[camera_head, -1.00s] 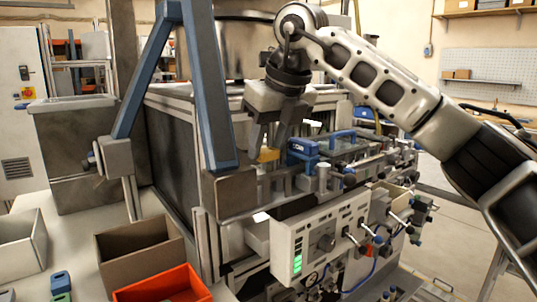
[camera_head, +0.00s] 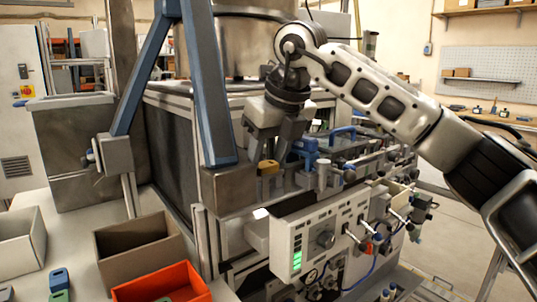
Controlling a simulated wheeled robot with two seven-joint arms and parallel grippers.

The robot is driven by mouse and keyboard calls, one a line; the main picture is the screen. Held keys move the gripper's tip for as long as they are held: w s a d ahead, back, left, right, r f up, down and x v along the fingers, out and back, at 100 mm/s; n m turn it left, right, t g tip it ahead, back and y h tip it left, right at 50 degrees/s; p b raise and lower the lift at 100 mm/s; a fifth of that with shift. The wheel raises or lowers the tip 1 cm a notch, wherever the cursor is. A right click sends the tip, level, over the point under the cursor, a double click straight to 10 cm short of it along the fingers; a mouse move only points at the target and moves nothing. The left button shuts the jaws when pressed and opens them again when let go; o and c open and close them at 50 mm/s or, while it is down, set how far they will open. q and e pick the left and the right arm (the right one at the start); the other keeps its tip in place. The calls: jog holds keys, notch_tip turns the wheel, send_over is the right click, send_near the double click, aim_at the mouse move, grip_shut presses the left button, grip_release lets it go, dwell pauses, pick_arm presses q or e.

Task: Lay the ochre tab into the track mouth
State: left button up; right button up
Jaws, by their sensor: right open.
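The ochre tab (camera_head: 268,167) sits low on the machine's front ledge, at the left end of the metal track (camera_head: 300,178). My right gripper (camera_head: 267,153) is just above and around the tab, with its fingers spread and pointing down. The fingers look apart from the tab, but I cannot tell whether one touches it. The track mouth is partly hidden by the fingers and fittings. My left gripper is not in view.
A blue block (camera_head: 306,150) stands close to the right of the gripper. Blue upright bars (camera_head: 207,85) rise to its left. A control panel (camera_head: 318,240) juts out below. Brown (camera_head: 140,252) and orange (camera_head: 165,285) bins stand at the lower left.

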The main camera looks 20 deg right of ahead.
jog(key=v, duration=1.2)
jog(key=shift+r, duration=0.25)
jog(key=shift+w, duration=0.1)
